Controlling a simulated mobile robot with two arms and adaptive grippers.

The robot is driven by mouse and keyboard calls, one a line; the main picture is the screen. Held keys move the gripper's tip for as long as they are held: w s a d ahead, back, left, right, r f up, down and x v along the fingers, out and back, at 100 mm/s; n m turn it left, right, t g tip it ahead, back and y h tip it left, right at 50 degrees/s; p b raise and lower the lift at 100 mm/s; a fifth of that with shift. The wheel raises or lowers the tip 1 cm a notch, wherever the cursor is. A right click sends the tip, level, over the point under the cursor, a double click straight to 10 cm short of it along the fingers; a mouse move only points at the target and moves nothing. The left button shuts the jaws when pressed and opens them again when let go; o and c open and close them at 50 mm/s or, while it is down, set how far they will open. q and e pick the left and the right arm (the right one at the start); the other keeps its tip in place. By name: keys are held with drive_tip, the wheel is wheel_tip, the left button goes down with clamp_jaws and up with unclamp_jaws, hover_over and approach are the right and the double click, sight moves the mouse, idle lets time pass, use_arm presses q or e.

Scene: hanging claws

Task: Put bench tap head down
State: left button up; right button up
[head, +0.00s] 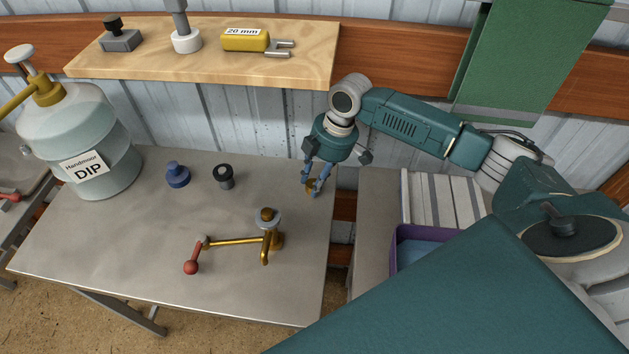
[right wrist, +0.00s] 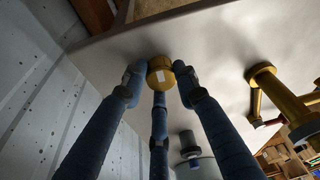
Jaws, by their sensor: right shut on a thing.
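My right gripper (head: 314,184) has its blue fingers closed around a small brass piece, likely the bench tap head (head: 310,187), near the bench's right edge. In the right wrist view the fingers (right wrist: 160,85) meet on this round brass piece (right wrist: 160,65), which has a white patch on its face. I cannot tell whether it touches the bench (head: 110,245). A brass tap fixture (head: 273,240) with a grey round top, a spout and a red-knobbed lever (head: 191,267) stands on the bench, left of and nearer than the gripper. My left gripper is not in view.
A blue knob piece (head: 177,175) and a dark cylinder (head: 224,177) stand at the back of the bench. A large DIP jug (head: 105,150) is at left. A wooden shelf (head: 150,65) overhangs the back. A purple bin (head: 395,245) lies right of the bench. The front-left bench is clear.

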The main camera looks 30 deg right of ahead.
drive_tip(key=shift+f, duration=0.15)
drive_tip(key=o, duration=1)
drive_tip(key=shift+o, duration=0.2)
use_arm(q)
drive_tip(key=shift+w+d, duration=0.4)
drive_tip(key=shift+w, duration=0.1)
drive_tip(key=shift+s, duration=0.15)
use_arm(e)
drive_tip(key=shift+d+r, duration=0.1)
drive_tip(key=shift+r, duration=0.3)
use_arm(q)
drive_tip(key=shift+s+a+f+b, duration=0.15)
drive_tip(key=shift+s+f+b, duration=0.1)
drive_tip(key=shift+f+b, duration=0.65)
use_arm(e)
drive_tip(key=v, duration=1.1)
drive_tip(key=shift+r, duration=0.3)
